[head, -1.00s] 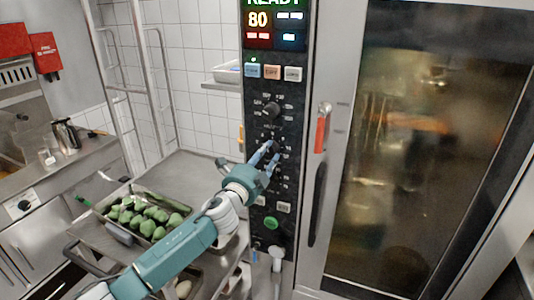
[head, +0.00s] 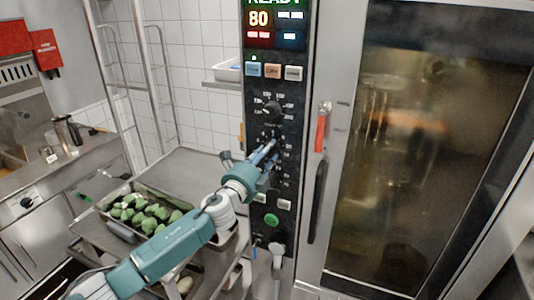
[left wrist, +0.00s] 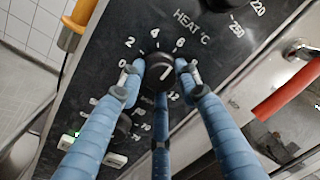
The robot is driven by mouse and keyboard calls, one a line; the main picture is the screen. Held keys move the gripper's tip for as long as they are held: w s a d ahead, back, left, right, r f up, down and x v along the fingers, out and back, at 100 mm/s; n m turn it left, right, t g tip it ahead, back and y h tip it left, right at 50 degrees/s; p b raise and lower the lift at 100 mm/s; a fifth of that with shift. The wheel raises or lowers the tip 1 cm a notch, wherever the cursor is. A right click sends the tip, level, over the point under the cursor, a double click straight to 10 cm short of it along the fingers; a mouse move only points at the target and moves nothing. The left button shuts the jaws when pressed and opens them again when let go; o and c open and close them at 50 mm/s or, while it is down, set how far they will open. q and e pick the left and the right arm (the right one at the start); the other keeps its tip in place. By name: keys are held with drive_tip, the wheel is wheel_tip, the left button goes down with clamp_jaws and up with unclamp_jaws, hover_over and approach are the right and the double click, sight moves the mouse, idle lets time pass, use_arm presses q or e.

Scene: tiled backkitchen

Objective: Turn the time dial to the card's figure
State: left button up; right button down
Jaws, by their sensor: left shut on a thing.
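The time dial (left wrist: 156,72) is a round black knob on the dark control panel, ringed by white figures including 0, 2, 4, 6 and 12 in the left wrist view. A pale pointer line shows on it, but I cannot read its exact figure. My left gripper (left wrist: 160,80) is shut on this knob, its blue fingers around it. In the head view the left gripper (head: 270,152) reaches the panel from the left and mostly hides the knob. I cannot make out a card with a figure. My right gripper is out of view.
The heat dial (head: 272,108) sits just above on the panel, below coloured buttons and a display reading 80. A red door handle (head: 321,128) and the glass oven door (head: 425,150) are to the right. A tray (head: 118,229) of green vegetables stands on a trolley at left.

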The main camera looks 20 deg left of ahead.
use_arm(q)
drive_tip(key=shift+f, duration=0.1)
drive_tip(key=o, duration=1.2)
drive_tip(key=shift+c, duration=0.2)
drive_tip(key=s, duration=1.2)
drive_tip(key=shift+a+f, duration=0.3)
drive_tip(key=shift+f, duration=0.05)
